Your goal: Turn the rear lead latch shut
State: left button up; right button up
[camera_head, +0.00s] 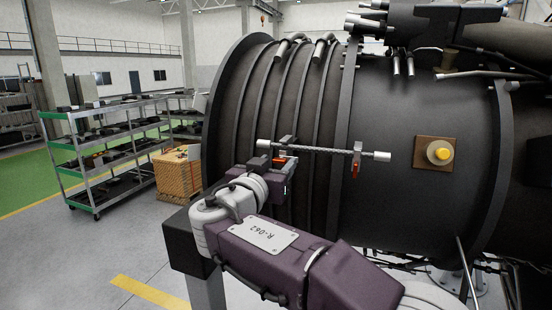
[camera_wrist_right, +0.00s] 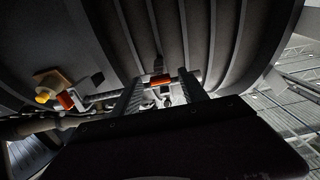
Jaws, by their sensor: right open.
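A braided lead (camera_head: 325,150) with silver ends runs level along the dark engine casing. It has two orange-red latches. One latch (camera_head: 355,170) hangs down near the lead's right end. The other latch (camera_head: 280,160) is near the left end, partly hidden by my right gripper (camera_head: 279,151). In the right wrist view, this latch (camera_wrist_right: 160,79) lies between the open fingers of my right gripper (camera_wrist_right: 162,88), with gaps at its sides. The far latch (camera_wrist_right: 65,101) is off to the left there. I cannot tell contact with the fingers. My left gripper is not in view.
A tan plate with a yellow knob (camera_head: 441,153) sits on the casing to the right. Casing ribs (camera_head: 300,90) and pipes are close around the lead. A shelf rack (camera_head: 115,150) and an orange crate (camera_head: 177,172) stand on the left. The floor between is open.

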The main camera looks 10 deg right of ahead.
jog(key=shift+s, duration=0.1)
grip_shut()
jog(key=n+b, duration=0.6)
jog(key=n, duration=0.3)
jog(key=shift+b, duration=0.35)
jog(key=n, duration=0.2)
jog(key=shift+n, duration=0.4)
jog(key=n, duration=0.3)
jog(key=shift+n, duration=1.7)
